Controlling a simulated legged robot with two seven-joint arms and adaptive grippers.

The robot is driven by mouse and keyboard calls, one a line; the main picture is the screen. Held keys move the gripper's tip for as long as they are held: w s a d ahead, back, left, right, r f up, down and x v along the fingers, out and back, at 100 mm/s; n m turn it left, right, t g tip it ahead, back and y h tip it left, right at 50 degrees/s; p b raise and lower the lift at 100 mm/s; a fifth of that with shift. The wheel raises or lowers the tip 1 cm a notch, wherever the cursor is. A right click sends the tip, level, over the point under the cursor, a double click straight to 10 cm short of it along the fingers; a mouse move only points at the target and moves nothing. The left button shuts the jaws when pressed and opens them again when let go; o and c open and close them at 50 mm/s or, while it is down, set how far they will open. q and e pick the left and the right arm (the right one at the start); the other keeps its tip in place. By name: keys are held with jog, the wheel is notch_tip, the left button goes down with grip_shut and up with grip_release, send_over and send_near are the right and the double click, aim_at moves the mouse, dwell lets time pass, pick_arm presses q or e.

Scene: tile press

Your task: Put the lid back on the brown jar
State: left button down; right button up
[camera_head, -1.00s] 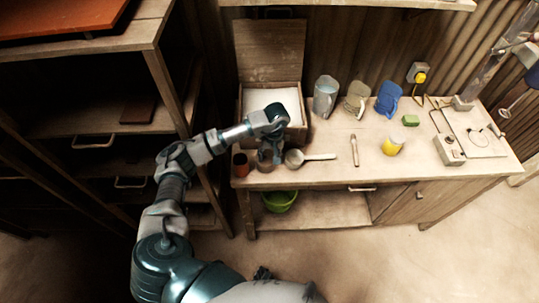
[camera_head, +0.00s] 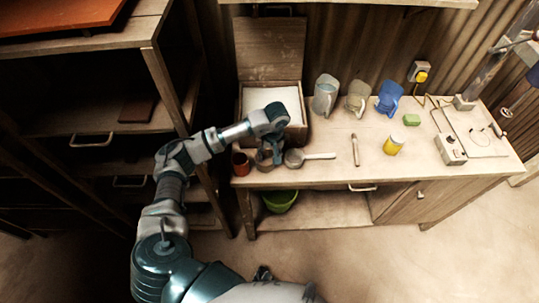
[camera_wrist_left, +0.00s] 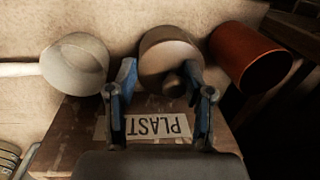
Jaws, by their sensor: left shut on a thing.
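The brown jar (camera_wrist_left: 165,42) stands near the front left of the bench, under my left gripper. Its round lid (camera_wrist_left: 176,64) shows at the jar's top, with a small dark knob facing the wrist camera. I cannot tell whether the lid is fully seated or slightly above the rim. My left gripper (camera_wrist_left: 161,88) has a blue-padded finger on each side of the knob and is shut on the lid. In the head view the gripper (camera_head: 268,157) hides much of the jar (camera_head: 263,160). My right gripper is not in view.
A reddish pot (camera_wrist_left: 250,58) stands close beside the jar, and a pale long-handled pan (camera_wrist_left: 75,64) on its other side. A wooden box (camera_head: 242,100) with white contents stands behind.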

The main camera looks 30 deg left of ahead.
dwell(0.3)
pick_arm(q)
grip_release()
dwell(0.5)
jog(key=shift+r+p, duration=1.8)
jog(key=shift+r, duration=1.75)
grip_shut()
